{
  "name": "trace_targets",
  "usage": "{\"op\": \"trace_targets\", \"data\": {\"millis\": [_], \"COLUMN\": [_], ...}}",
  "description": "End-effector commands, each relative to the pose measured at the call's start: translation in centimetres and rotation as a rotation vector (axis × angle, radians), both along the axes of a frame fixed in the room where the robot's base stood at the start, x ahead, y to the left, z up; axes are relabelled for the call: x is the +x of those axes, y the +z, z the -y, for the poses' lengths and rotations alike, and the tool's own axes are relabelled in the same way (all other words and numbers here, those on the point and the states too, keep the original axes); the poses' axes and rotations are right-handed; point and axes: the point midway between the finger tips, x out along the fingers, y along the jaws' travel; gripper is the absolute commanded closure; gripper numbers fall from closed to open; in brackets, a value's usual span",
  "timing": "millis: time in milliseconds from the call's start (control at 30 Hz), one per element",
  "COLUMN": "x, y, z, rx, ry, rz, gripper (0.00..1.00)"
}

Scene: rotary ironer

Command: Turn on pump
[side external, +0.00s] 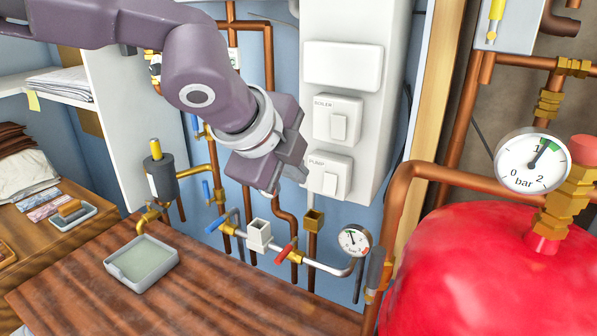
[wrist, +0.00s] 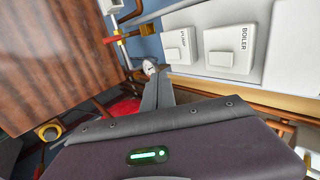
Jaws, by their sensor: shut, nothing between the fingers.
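The pump switch (side external: 327,177) is a white plate marked PUMP with a raised rocker, low on the white wall panel. It also shows in the wrist view (wrist: 179,47), ahead and to the right of the fingers. My gripper (side external: 295,172) is shut and empty. In the side view it is just left of the pump switch and overlaps the edge of its plate; I cannot tell whether they touch. In the wrist view the closed grey fingers (wrist: 158,88) appear below and left of the switch. I cannot tell the rocker's on or off position.
The boiler switch (side external: 338,118) is directly above the pump switch. Below are pipes with a red-handled valve (side external: 286,251) and a small gauge (side external: 354,240). A red tank (side external: 470,275) stands at the right. A wooden counter (side external: 215,285) with a grey tray (side external: 141,262) lies lower left.

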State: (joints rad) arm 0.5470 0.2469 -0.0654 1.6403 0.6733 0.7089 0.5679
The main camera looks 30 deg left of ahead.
Motion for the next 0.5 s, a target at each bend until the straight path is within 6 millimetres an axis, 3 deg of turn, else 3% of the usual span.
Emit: {"op": "trace_targets", "data": {"millis": [100,200,500], "x": [0.0,-0.4,0.1], "y": [-0.2,-1.7,-2.0], "z": [0.0,-0.1,-0.1], "rx": [0.000,0.003,-0.001], "ry": [0.000,-0.001,0.001], "rz": [-0.001,-0.004,-0.002], "gripper": [1.00,1.00,1.00]}}
